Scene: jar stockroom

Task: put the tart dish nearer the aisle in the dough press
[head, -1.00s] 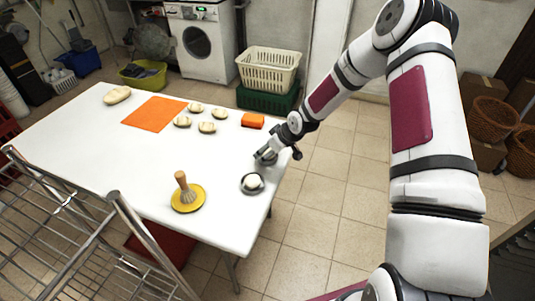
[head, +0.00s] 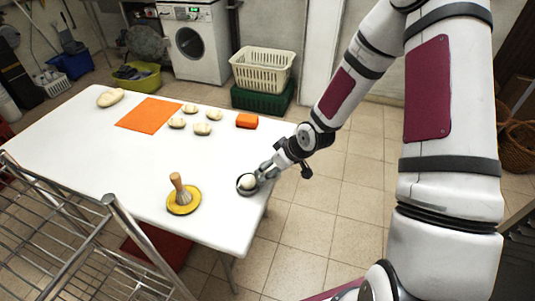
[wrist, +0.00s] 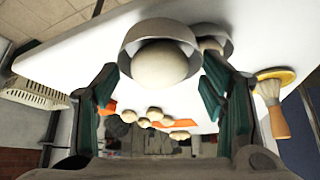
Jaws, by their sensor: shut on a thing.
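My gripper (wrist: 158,80) is shut on a grey tart dish (wrist: 160,29) with a pale dough ball (wrist: 160,66) in it. In the head view my gripper (head: 264,172) is at the right edge of the white table, and its fingers largely hide the held dish. A second grey tart dish (wrist: 224,44) shows partly behind the held one in the wrist view. In the head view the dish with dough (head: 241,190) just left of my fingers looks like this second one. I cannot tell whether the two touch. I cannot make out the dough press.
The white table (head: 110,165) holds a brush (head: 180,189) on a yellow plate, an orange sheet (head: 150,114), several dough pieces (head: 202,129) and an orange block (head: 247,121). A wire rack (head: 75,235) stands at the front left. Tiled floor (head: 350,200) is clear right of the table.

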